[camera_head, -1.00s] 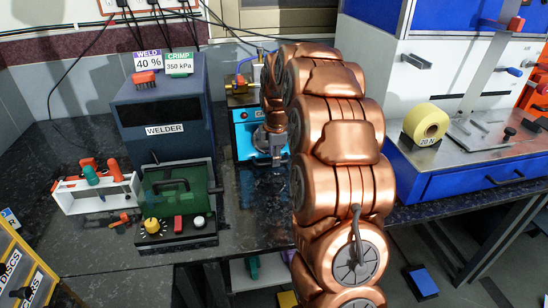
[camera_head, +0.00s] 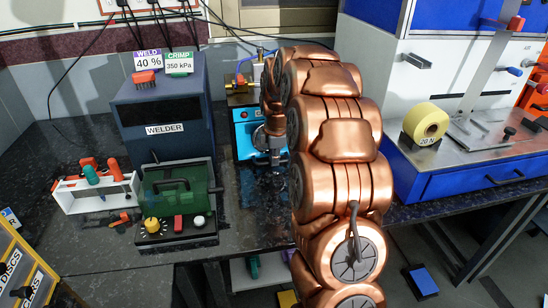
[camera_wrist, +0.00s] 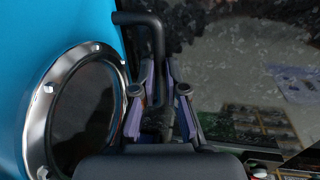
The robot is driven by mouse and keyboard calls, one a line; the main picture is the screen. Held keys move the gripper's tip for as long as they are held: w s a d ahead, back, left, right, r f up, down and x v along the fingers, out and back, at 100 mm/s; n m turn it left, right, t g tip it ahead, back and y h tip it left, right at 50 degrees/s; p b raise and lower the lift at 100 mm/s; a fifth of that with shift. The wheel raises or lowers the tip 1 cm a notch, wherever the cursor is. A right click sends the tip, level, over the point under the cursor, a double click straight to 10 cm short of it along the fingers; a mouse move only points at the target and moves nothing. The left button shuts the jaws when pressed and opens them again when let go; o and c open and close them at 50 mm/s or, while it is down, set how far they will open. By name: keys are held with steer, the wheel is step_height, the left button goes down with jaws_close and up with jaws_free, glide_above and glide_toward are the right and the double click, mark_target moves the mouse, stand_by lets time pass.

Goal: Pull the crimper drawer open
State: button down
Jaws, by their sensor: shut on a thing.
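The crimper (camera_head: 244,125) is a bright blue machine at the back of the bench, right of the welder, partly hidden behind my copper arm. In the wrist view its blue side (camera_wrist: 60,20) fills the left, with a chrome-ringed dark round window. My gripper (camera_wrist: 160,80) is shut on a black bent handle (camera_wrist: 157,42), which stands between the two fingers and bends left at its top. In the head view my gripper (camera_head: 275,158) points down in front of the crimper. The drawer itself is not clear in either view, and I cannot tell how far out it is.
The welder (camera_head: 165,112), with a green-covered box (camera_head: 180,188) before it, stands left of the crimper. A white tool rack (camera_head: 95,193) is further left. A blue-and-white machine with a yellow tape roll (camera_head: 425,122) is at the right. Dark bench top shows between.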

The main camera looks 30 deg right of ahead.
stand_by(0.4)
steer(key=s+a+b, duration=0.1)
steer(key=s+a, duration=0.1)
steer(key=s, duration=0.3)
steer(key=s+a+b, duration=0.1)
steer(key=s+a, duration=0.1)
steer(key=s, duration=0.4)
steer(key=s+a+b, duration=0.1)
steer(key=s+a, duration=0.2)
steer(key=s, duration=0.3)
steer(key=c, duration=1.2)
jaws_free()
steer(key=shift+a+r, duration=0.1)
step_height(320, 180, up, 12)
steer(key=s, duration=0.2)
steer(key=shift+a+f, duration=0.2)
steer(key=shift+a, duration=0.2)
steer(key=shift+a, duration=0.1)
